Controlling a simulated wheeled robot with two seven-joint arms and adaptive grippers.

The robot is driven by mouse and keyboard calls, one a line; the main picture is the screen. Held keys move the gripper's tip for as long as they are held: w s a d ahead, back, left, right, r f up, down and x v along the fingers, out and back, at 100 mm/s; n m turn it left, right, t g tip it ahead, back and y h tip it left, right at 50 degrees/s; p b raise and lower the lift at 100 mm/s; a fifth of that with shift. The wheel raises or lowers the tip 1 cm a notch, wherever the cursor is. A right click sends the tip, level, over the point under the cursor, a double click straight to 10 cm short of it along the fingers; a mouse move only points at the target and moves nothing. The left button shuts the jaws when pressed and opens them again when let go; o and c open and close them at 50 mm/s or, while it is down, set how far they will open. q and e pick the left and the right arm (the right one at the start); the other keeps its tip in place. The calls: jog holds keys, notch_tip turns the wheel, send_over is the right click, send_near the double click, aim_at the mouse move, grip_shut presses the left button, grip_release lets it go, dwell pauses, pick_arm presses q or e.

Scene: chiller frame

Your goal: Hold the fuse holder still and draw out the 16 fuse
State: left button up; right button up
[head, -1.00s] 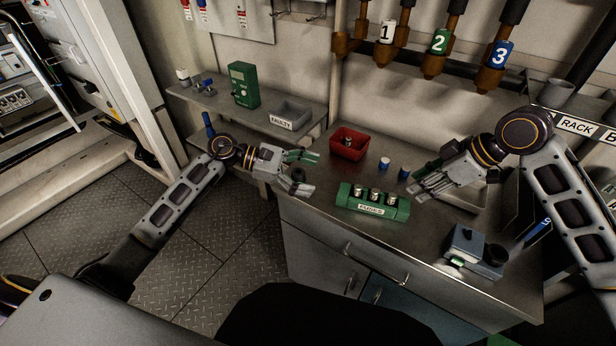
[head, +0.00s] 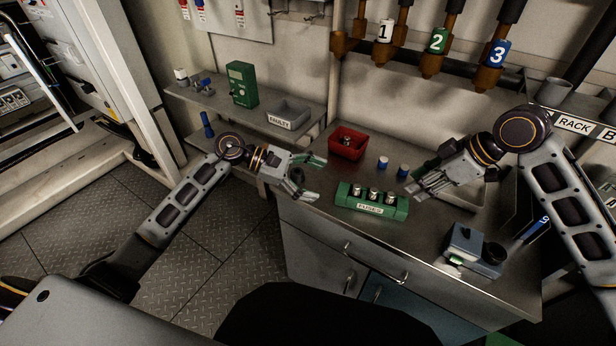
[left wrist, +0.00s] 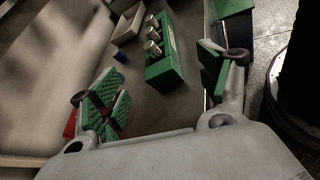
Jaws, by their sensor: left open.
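The green fuse holder (head: 371,208) sits upright on the steel counter, with a white label on its front. In the left wrist view the holder (left wrist: 166,68) lies ahead, beyond the spread fingers (left wrist: 163,88). My right gripper (head: 418,187) hangs right of the holder, fingers pointing towards it; I cannot tell whether it is open.
A red bin (head: 348,143) with a silver piece inside stands behind the holder. Two blue-and-white cylinders (head: 383,162) stand between bin and right gripper. A blue-grey device (head: 465,242) is at the front right. A grey "FAULTY" tray (head: 289,114) sits on the left shelf.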

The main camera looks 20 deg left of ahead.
aim_at(363, 197)
pick_arm(q)
jog(key=shift+x, duration=6)
